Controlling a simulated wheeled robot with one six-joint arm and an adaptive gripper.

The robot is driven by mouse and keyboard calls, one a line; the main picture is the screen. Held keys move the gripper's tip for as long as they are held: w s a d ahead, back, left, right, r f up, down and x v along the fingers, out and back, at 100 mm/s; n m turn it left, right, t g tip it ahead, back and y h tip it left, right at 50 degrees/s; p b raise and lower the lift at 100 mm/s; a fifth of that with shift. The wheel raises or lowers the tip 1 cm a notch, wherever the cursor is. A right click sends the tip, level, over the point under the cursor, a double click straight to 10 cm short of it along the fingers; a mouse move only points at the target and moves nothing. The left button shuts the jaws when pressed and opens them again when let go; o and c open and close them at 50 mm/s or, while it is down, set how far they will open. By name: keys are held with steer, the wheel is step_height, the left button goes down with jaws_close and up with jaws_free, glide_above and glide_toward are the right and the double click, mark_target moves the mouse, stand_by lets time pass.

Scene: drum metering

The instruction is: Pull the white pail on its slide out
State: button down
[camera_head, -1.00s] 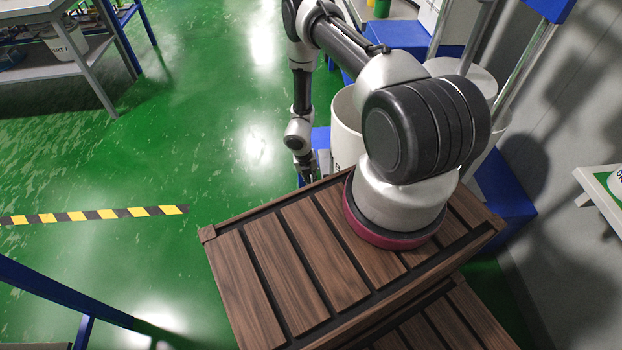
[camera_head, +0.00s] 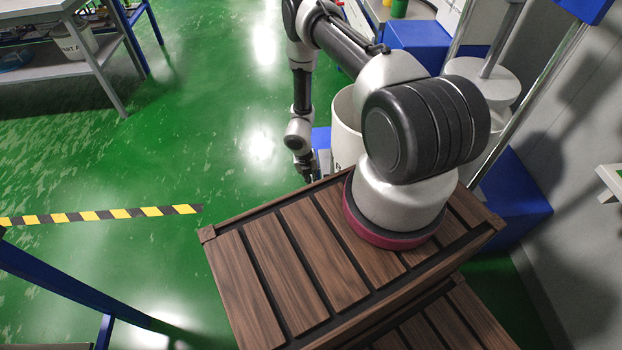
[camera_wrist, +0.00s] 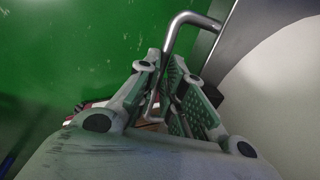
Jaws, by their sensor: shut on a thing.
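The white pail (camera_head: 345,128) stands just beyond my wooden deck, partly hidden by my arm. In the wrist view its pale curved wall (camera_wrist: 283,85) fills the right side. A bent metal bar handle (camera_wrist: 172,42) rises beside the pail from a grey plate edge (camera_wrist: 215,45), which seems to belong to the slide. My gripper (camera_wrist: 165,108) is shut on this handle, with the bar running down between its ridged fingers. In the head view my gripper (camera_head: 306,170) is small and low, at the left of the pail near a blue part (camera_head: 321,138).
A white lidded vessel (camera_head: 487,85) and a blue base (camera_head: 515,192) stand at the right by the grey wall (camera_head: 575,130). A grey table (camera_head: 85,68) stands at the upper left. Green floor (camera_head: 215,130) lies open at the left, with a striped tape (camera_head: 100,215).

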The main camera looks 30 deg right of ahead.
steer(key=c, duration=1.5)
jaws_free()
steer(key=shift+w+a, duration=0.15)
steer(key=shift+a, duration=0.2)
steer(key=r, duration=0.4)
steer(key=a+r, duration=0.1)
steer(key=r, duration=0.2)
steer(key=a+r, duration=0.1)
steer(key=r, duration=0.3)
steer(key=shift+w+r, duration=0.35)
steer(key=shift+w, duration=0.05)
